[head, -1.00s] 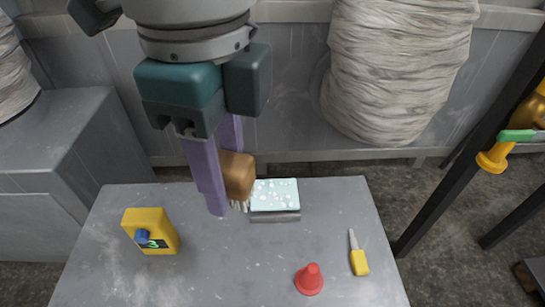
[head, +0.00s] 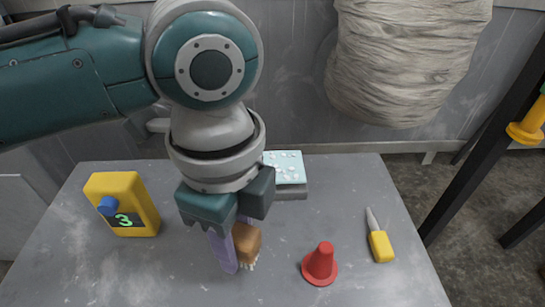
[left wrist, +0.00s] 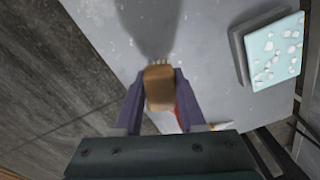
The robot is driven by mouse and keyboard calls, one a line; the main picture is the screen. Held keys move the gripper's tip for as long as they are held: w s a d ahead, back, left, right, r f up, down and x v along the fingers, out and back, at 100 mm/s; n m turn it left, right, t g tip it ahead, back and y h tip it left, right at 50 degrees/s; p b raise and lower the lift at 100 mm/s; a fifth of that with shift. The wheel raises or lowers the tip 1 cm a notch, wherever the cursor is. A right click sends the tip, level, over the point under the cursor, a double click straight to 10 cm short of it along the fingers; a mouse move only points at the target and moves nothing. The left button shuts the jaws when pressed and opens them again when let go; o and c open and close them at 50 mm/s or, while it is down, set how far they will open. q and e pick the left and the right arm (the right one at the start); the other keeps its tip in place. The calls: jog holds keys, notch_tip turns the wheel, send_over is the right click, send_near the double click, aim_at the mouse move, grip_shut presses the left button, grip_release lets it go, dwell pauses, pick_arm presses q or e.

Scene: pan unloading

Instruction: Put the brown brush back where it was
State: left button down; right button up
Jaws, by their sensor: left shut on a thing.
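The brown brush (head: 246,241) is held between the purple fingers of my left gripper (head: 235,250), with its pale bristles pointing down. In the left wrist view the brush (left wrist: 158,88) sits between both fingers of the gripper (left wrist: 158,95). In the head view it is low over the grey table (head: 160,270), left of the red cone and in front of the pan. I cannot tell whether the bristles touch the table. The grey pan (head: 291,193) with a light-blue, white-spotted piece (head: 286,167) stands at the table's back; my arm hides its left part. My right gripper is not in view.
A red cone (head: 320,264) and a yellow-handled tool (head: 379,243) are at the right. A large wrapped roll (head: 410,60) is behind the table. The front left of the table is clear.

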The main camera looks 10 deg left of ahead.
aim_at(240, 257)
pick_arm(q)
notch_tip(240, 257, down, 4)
jog(key=shift+f+b, duration=0.2)
jog(key=shift+b, duration=1.05)
jog(key=shift+r, duration=0.15)
jog(key=shift+f, duration=0.2)
jog(key=c, duration=0.5)
grip_release()
